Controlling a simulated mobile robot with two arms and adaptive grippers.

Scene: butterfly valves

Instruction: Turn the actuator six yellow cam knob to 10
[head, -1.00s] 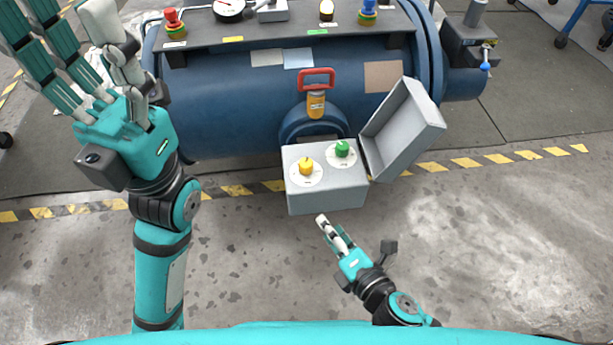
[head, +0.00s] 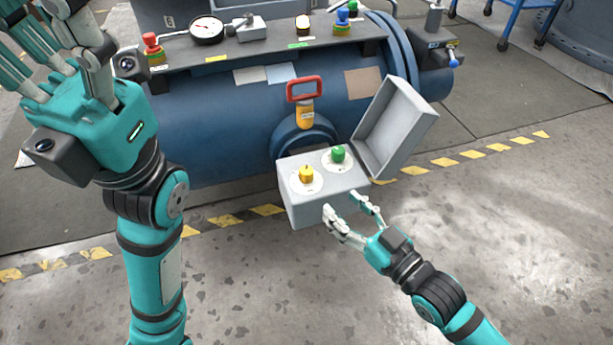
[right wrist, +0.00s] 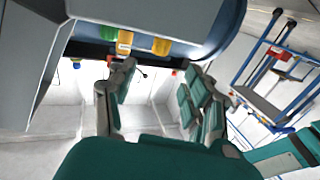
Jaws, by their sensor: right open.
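The yellow knob (head: 306,174) sits on a round white dial on top of a small grey box (head: 318,208). A green knob (head: 338,154) sits on a second dial, behind and to its right. The dial markings are too small to read. My right gripper (head: 343,207) is open and empty at the front of the box, below the knobs and apart from the yellow knob. Its spread fingers also show in the right wrist view (right wrist: 160,75). My left gripper (head: 55,60) is raised at the upper left, fingers spread, tips partly cut off, holding nothing visible.
The box's grey lid (head: 396,130) stands open at its right. Behind is a blue tank (head: 215,130) with a red-handled yellow valve (head: 304,100). A gauge (head: 207,30) and other knobs line the shelf above. The floor in front is clear.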

